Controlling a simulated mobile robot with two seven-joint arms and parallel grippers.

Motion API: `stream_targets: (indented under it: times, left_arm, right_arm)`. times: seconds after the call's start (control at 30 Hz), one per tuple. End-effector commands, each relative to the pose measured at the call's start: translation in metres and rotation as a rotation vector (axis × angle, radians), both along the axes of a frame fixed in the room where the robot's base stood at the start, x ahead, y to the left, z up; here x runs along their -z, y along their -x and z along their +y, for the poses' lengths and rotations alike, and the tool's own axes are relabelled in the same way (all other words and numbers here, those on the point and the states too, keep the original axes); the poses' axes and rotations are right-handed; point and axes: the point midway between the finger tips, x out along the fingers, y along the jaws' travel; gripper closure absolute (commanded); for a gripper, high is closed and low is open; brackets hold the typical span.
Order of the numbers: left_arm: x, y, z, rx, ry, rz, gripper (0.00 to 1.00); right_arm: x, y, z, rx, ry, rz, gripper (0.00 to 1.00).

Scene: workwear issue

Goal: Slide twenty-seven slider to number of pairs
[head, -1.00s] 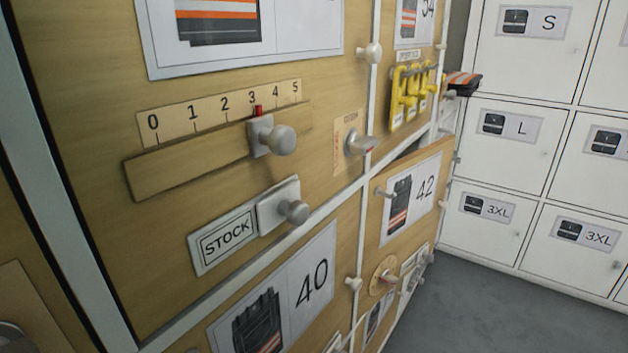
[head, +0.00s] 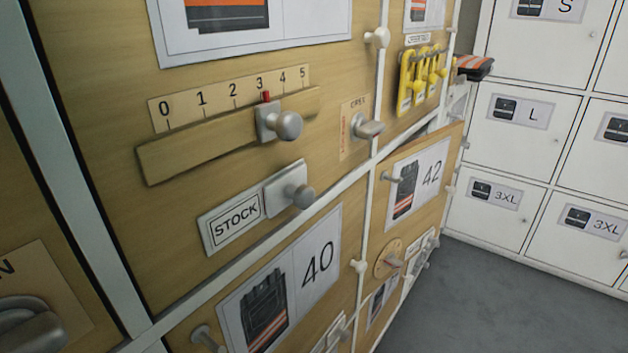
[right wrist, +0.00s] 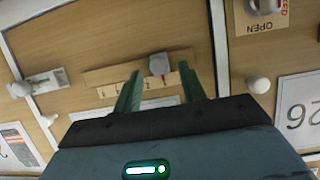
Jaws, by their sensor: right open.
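In the head view a slider with a grey round knob (head: 289,125) runs on a wooden rail (head: 190,152) on a wooden door. Its scale (head: 230,97) reads 0 to 5, and the red pointer (head: 266,97) stands at about 3. The door's own number is out of frame. No gripper shows in the head view. In the right wrist view my right gripper (right wrist: 160,72) is open and empty. A slider knob (right wrist: 158,63) on a rail with a scale shows beyond and between its fingertips; contact cannot be told.
A STOCK plate (head: 236,222) with a knob sits below the slider. Door 42 (head: 412,190) stands slightly ajar. White lockers (head: 520,130) line the right; grey floor (head: 470,300) is clear.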

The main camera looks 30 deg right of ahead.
Motion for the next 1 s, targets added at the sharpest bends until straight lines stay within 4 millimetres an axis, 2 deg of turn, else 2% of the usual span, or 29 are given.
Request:
stream_targets:
  times: [0.17, 0.6, 0.77, 1.0]
  left_arm:
    - [-0.003, 0.0, 0.0, 0.0, 0.0, 0.0, 1.0]
    - [-0.027, 0.004, 0.0, 0.0, 0.0, -0.006, 1.0]
    - [-0.03, 0.005, 0.0, 0.0, 0.0, -0.005, 1.0]
    - [-0.03, 0.005, 0.0, 0.0, 0.0, -0.006, 1.0]
  right_arm:
    - [-0.003, 0.007, -0.003, 0.0, 0.0, 0.0, 0.58]
    - [-0.031, 0.062, -0.023, 0.0, -0.002, -0.013, 0.58]
    - [-0.034, 0.07, -0.026, 0.0, -0.004, -0.014, 0.58]
    - [-0.034, 0.071, -0.026, 0.0, -0.005, -0.014, 0.58]
